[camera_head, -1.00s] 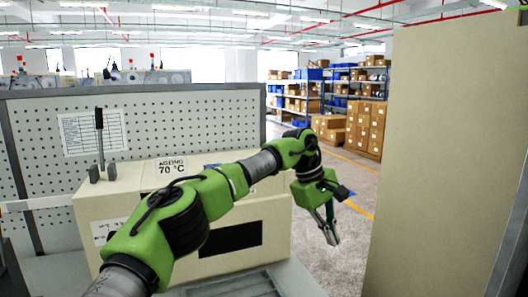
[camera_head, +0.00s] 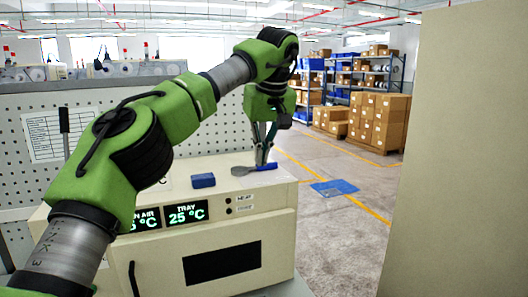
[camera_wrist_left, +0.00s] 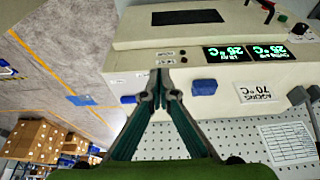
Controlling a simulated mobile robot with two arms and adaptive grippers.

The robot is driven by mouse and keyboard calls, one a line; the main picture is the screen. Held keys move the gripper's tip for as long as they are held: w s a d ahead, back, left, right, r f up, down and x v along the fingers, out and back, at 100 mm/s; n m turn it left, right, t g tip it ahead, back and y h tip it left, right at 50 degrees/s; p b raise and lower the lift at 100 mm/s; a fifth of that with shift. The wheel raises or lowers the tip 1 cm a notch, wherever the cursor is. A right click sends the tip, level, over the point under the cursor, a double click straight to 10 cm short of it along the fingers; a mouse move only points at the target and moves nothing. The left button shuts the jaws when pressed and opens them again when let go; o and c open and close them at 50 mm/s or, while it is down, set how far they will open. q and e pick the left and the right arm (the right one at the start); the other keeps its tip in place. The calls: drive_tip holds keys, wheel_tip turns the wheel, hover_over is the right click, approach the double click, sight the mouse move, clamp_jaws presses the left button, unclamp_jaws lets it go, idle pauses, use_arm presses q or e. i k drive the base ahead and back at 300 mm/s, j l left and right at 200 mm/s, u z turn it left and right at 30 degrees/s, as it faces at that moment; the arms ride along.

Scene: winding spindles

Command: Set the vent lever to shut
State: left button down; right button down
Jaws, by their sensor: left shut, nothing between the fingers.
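The vent lever (camera_head: 65,130) is a dark upright handle at the left of the oven (camera_head: 280,222) in the head view. Its lower part and base are hidden behind my left arm, so its exact setting cannot be told. My left gripper (camera_head: 262,162) is shut and empty, pointing down over the right part of the oven top, far to the right of the lever. The left wrist view shows its closed fingertips (camera_wrist_left: 160,76) over the oven's edge, with nothing between them.
A blue block (camera_head: 203,180) and a blue-handled flat tool (camera_head: 262,167) lie on the oven top near the fingertips. A perforated panel (camera_head: 215,125) stands behind. A tall beige panel (camera_head: 455,150) stands at right. Displays (camera_head: 186,213) are on the oven front.

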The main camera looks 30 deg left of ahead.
sight(239, 170)
drive_tip(key=i+j, duration=0.6)
drive_tip(key=i, duration=0.2)
